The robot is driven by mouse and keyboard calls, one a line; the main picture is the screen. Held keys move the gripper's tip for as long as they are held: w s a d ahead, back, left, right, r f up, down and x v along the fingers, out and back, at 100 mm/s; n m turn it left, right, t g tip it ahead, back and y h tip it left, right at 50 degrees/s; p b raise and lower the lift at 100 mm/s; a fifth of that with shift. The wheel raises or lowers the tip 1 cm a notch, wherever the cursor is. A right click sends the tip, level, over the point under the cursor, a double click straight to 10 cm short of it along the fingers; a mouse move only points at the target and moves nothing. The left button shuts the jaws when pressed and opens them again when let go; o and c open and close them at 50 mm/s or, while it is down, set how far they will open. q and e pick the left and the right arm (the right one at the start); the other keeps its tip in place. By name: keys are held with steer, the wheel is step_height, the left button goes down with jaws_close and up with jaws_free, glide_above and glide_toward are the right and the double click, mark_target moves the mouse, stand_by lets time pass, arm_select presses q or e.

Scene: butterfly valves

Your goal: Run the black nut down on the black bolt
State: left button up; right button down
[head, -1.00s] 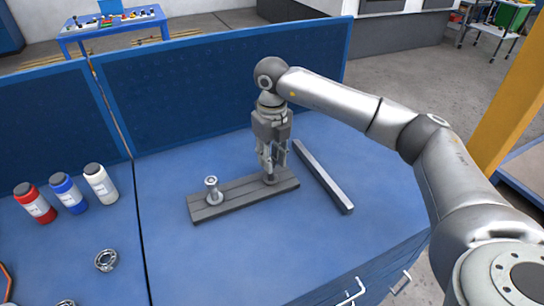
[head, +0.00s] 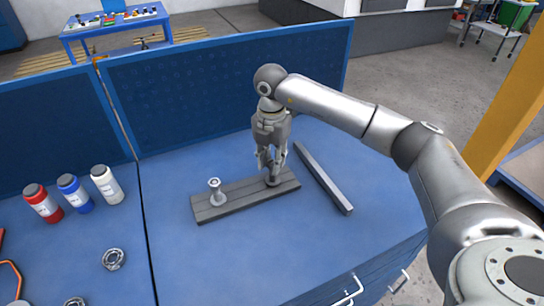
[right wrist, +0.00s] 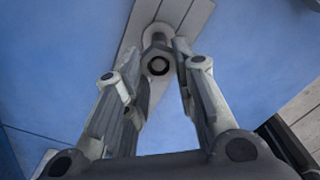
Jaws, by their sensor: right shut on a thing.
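A grey board lies on the blue bench, its bare middle showing in the head view (head: 242,193). My right gripper (head: 271,170) points down over the board's right end and is shut on the black nut. In the right wrist view the dark nut (right wrist: 150,68), with a round dark centre, sits between the fingertips of the right gripper (right wrist: 164,62). The black bolt is mostly hidden behind the fingers and nut, so how far down the nut sits cannot be told. A silver bolt (head: 216,192) stands upright at the board's left end. My left gripper is not in view.
A grey bar (head: 323,178) lies on the bench to the right of the board. Red (head: 43,203), blue (head: 74,194) and white (head: 107,185) bottles stand at the left, with a metal ring (head: 113,259) nearer. A blue panel (head: 225,85) rises behind.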

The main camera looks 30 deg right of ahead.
steer(key=m+p, duration=0.1)
steer(key=m, duration=0.4)
steer(key=shift+w+r+m+p, duration=0.15)
steer(key=shift+w+m+p, duration=0.05)
steer(key=shift+m+p, duration=0.2)
steer(key=m+p, duration=0.1)
steer(key=m, duration=0.2)
steer(key=shift+w, duration=0.1)
steer(key=shift+m+p, duration=0.4)
steer(key=shift+m, duration=0.8)
steer(key=c, duration=1.4)
jaws_free()
steer(key=shift+a, duration=0.1)
steer(key=shift+f, duration=0.2)
